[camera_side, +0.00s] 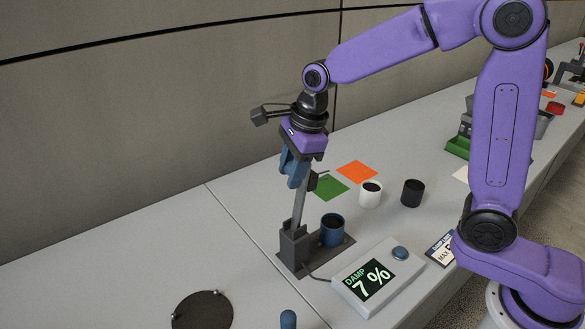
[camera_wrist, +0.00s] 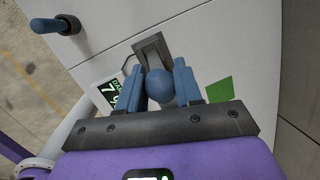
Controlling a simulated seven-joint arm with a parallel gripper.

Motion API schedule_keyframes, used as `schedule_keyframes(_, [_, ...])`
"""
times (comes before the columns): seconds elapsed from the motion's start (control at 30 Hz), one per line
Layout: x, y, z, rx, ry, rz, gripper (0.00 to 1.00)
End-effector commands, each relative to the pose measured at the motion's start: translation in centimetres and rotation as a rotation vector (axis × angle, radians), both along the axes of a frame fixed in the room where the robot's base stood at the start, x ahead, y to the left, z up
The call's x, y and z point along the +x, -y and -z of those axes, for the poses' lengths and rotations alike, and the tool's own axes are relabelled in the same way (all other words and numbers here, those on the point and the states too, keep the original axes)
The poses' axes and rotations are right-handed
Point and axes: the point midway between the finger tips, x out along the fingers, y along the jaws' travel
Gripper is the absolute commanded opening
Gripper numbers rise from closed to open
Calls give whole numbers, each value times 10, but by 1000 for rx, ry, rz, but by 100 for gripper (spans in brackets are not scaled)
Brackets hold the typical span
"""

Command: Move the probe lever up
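The probe lever (camera_side: 299,208) is a grey bar rising, slightly tilted, from a dark grey base (camera_side: 290,258). A dark bracket with a thin arm sticks out near its upper end. My gripper (camera_side: 295,180) is at the lever's top, pointing down. In the wrist view a blue ball knob (camera_wrist: 160,87) sits between my gripper's two blue fingers (camera_wrist: 160,78). The fingers flank the knob closely; whether they press on it is unclear. In the side view the knob is hidden by the fingers. A blue cup (camera_side: 333,231) with dark contents stands on the base, right of the lever.
A meter (camera_side: 385,284) reading "DAMP 7 %" stands in front, cabled to the base. A white cup (camera_side: 370,196) and a black cup (camera_side: 412,194) stand behind right. Green (camera_side: 330,188) and orange (camera_side: 357,172) squares lie flat. A dark disc (camera_side: 203,309) lies front left.

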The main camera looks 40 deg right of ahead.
Motion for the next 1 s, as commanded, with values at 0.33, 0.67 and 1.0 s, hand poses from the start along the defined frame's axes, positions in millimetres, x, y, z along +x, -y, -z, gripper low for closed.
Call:
schedule_keyframes(0.33, [0, -4, -1, 5, 4, -7, 58])
schedule_keyframes(0.67, [-6, 2, -35, 6, 11, -6, 58])
schedule_keyframes(1.0, [-20, 13, -105, 7, 11, -6, 58])
